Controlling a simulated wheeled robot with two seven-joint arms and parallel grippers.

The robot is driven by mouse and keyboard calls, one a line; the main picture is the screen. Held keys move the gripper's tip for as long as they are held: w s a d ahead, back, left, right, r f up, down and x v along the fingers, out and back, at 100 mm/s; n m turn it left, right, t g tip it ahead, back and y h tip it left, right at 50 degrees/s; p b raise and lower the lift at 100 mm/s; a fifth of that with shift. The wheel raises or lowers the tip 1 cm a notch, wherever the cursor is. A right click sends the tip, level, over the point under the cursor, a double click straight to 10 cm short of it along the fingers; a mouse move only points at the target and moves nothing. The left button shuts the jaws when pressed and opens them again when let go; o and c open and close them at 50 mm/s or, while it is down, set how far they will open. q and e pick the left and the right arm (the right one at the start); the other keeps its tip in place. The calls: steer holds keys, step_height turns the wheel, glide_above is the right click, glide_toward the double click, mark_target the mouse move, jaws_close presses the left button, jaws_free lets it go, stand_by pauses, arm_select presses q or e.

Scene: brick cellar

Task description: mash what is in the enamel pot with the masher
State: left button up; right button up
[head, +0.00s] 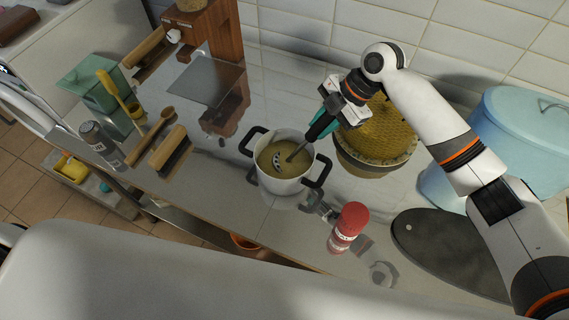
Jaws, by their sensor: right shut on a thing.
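The white enamel pot (283,186) with dark handles stands on the shiny metal counter at the middle of the head view. It holds a yellowish-brown mass (272,160). My right gripper (328,115) is above and to the right of the pot, shut on the black handle of the masher (318,128). The masher slants down to the left, and its metal head is inside the pot, at the mass. How deep the head sits is hard to tell. My left gripper is not in view.
A yellow woven basket (385,137) stands close behind the right gripper. A red-capped jar (347,227) stands right of the pot, near a dark oval board (450,250). A blue lidded bin (520,135) is at right. Brushes (170,150) lie left. Counter (225,190) left of the pot is clear.

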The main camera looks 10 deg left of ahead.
steer(key=p+v, duration=0.7)
steer(key=v, duration=0.4)
stand_by(0.5)
stand_by(0.4)
